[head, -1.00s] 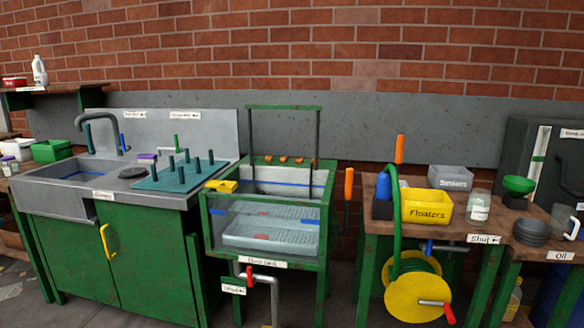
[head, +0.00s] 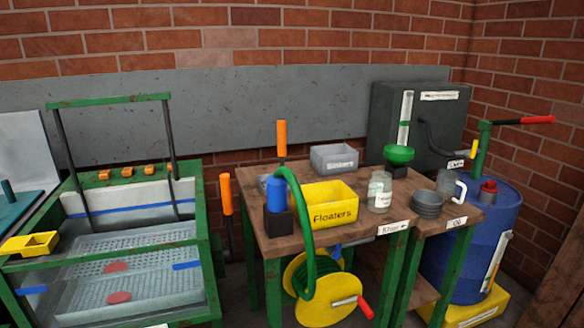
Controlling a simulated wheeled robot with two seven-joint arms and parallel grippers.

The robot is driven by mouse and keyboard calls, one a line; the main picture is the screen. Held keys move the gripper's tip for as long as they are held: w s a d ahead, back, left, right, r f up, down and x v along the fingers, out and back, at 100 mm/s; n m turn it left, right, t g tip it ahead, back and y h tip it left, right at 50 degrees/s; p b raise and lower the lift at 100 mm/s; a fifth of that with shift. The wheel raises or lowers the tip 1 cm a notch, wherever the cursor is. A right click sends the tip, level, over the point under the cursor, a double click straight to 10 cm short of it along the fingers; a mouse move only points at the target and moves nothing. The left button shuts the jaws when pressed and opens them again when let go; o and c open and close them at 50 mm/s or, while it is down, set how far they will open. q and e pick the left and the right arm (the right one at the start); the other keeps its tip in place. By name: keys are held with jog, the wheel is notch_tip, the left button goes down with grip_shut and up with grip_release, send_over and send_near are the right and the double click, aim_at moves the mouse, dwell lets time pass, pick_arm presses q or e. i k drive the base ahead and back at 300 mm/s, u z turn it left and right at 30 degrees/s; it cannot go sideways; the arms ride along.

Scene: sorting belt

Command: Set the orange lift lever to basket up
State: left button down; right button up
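Two orange handles show in the head view. One orange lever handle (head: 226,194) stands upright on a dark rod at the right side of the green-framed tank (head: 212,285). A second orange handle (head: 281,138) stands upright behind the wooden table. I cannot tell for certain which is the lift lever, and no basket up mark is readable. The perforated basket (head: 140,262) sits low inside the tank, with red pieces (head: 117,266) in it. A green and dark hoop frame (head: 108,100) rises above the tank. Neither of my grippers is in view.
A yellow hose reel (head: 327,302) hangs in front. A blue drum (head: 480,240) stands at right.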

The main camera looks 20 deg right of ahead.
aim_at(225, 181)
jog(key=z, duration=0.5)
jog(key=i, duration=0.5)
jog(key=z, duration=0.4)
